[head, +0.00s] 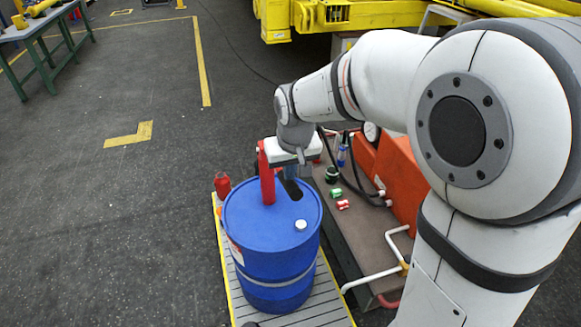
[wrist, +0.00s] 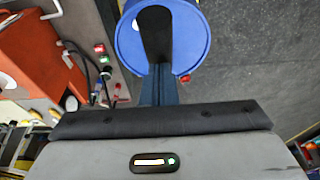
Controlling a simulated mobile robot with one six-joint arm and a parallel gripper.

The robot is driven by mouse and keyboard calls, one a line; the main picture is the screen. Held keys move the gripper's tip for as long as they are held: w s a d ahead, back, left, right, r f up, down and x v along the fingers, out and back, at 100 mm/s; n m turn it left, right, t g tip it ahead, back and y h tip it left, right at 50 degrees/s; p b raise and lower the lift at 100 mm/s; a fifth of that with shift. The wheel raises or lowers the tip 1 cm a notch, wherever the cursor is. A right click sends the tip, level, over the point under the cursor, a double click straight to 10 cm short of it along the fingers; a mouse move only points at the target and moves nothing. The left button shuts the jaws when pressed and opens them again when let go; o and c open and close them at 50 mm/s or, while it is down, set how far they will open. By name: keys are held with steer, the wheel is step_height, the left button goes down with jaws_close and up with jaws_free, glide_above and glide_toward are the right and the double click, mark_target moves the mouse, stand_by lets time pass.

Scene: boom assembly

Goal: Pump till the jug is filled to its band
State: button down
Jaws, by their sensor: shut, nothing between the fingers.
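A blue drum (head: 250,243) stands upright on a slatted, yellow-edged platform. A red pump-like upright (head: 266,175) rises from its top. My gripper (head: 293,190) is shut and empty, its dark fingers pointing down over the drum top beside the red upright; I cannot tell whether they touch anything. In the wrist view the shut fingers (wrist: 155,30) lie across the blue drum (wrist: 195,45). A small red container (head: 222,184) stands behind the drum's left side; I cannot tell if it is the jug. No band or fill level can be made out. My wrist hides part of the pump.
A white cap (head: 300,225) sits on the drum top. Right of it, an orange machine (head: 395,180) with black hoses and white pipes stands on a base (head: 357,235), with small red and green items and bottles. Open floor lies left; a green-legged table (head: 45,30) is far left.

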steer(key=s+d+f+b+x, duration=0.1)
steer(key=s+b+x, duration=0.2)
steer(key=b+x, duration=0.95)
step_height(320, 180, up, 18)
steer(key=p, duration=1.5)
steer(key=shift+w+a+f, duration=0.1)
steer(key=s+d+f+b+x, duration=0.1)
steer(key=s+b+x, duration=0.1)
steer(key=b+x, duration=0.7)
steer(key=s+b+x, duration=0.2)
steer(key=b+x, duration=0.4)
steer(key=x, duration=0.4)
steer(key=w+p+v, duration=0.1)
steer(key=p+v, duration=0.3)
steer(key=v, duration=0.2)
steer(key=w+p+v, duration=0.1)
steer(key=p+v, duration=0.4)
steer(key=v, duration=0.1)
steer(key=w+a+r+p+v, duration=0.1)
steer(key=w+p+v, duration=0.1)
steer(key=p+v, duration=0.3)
steer(key=shift+v, duration=1.05)
steer(key=shift+f, duration=0.1)
